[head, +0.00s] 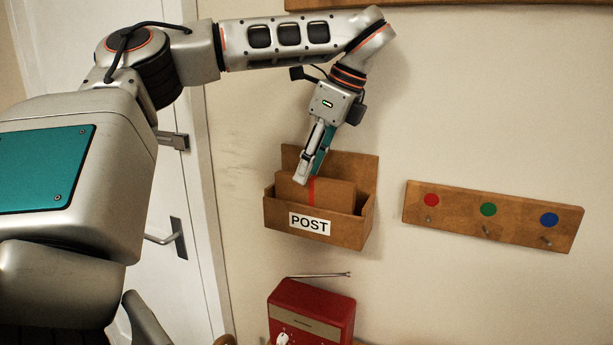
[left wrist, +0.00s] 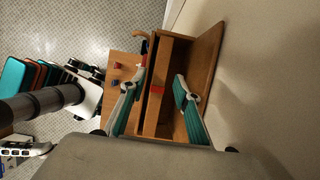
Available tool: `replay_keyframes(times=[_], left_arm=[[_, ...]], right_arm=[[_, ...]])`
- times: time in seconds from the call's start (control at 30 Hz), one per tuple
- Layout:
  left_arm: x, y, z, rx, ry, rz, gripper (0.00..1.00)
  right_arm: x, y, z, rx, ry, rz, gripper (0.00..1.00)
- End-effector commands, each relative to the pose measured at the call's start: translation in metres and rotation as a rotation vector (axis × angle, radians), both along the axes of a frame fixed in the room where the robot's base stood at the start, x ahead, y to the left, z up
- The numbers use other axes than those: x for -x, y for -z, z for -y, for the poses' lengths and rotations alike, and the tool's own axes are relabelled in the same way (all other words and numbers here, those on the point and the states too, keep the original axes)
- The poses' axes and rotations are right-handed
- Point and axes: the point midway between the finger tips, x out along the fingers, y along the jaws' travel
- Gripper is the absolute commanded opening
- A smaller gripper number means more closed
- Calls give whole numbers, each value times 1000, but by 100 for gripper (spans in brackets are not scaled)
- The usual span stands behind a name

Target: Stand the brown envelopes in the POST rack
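The wooden POST rack (head: 350,236) hangs on the wall in the middle of the head view, and its back panel also shows in the left wrist view (left wrist: 207,45). A brown envelope (head: 336,193) with a red band stands in it, its upper part above the front wall. Its red band also shows in the left wrist view (left wrist: 157,89). My left gripper (head: 313,166) is just above the rack, at the envelope's top edge. Its fingers (left wrist: 160,78) are apart, one on each side of the envelope. I cannot tell whether more envelopes stand behind. My right gripper is out of view.
A hook board (head: 495,214) with red, green and blue dots is on the wall to the right. A red radio (head: 318,312) with a raised antenna stands below the rack. A white door (head: 185,270) is at left. The wall between rack and hook board is clear.

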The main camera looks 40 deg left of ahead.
Motion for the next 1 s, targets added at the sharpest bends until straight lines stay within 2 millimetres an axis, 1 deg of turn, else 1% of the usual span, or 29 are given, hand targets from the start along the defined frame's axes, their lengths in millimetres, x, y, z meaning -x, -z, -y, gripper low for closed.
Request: replay_keyframes(times=[0.03, 0.1, 0.23, 0.33, 0.5, 1.0], left_arm=[[-2, -9, 4, -2, -1, 4, 32], [-3, -21, 8, -3, -1, 4, 32], [-5, -38, 15, -3, -2, 2, 32], [-6, -45, 18, -1, -1, 1, 32], [-6, -50, 20, 0, 0, -1, 32], [-6, -49, 20, 0, 0, 0, 32]], right_arm=[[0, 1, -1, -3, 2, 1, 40], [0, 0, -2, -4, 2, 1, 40], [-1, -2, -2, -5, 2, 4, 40], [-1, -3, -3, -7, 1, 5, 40], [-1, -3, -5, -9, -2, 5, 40], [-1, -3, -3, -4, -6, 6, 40]])
